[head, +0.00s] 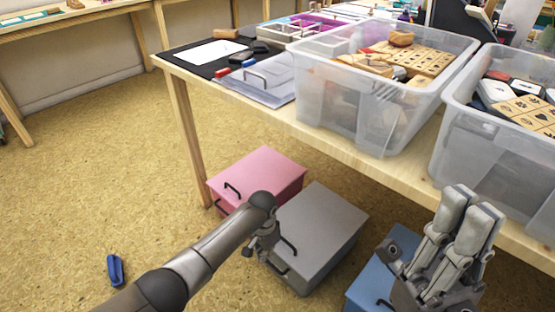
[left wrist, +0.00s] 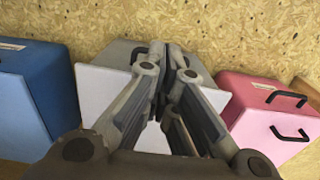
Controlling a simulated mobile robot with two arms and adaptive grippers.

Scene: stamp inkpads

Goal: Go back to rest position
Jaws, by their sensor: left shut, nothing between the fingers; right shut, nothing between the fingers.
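My left gripper (head: 262,243) is at the end of the dark arm that reaches in from the bottom left. It is small in the head view, in front of the grey box (head: 320,230). In the left wrist view its fingers (left wrist: 166,60) are close together with nothing between them, and the grey box (left wrist: 118,52) is behind them. My right gripper (head: 470,205) is at the lower right of the head view, pointing up in front of the table's front edge. Its fingers are side by side, shut and empty.
A wooden table (head: 300,130) carries two clear bins (head: 345,105) (head: 480,150) of stamps. A pink box (head: 262,175) and a blue box (head: 368,285) flank the grey one on the floor. A blue object (head: 115,270) lies at left, where the floor is mostly clear.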

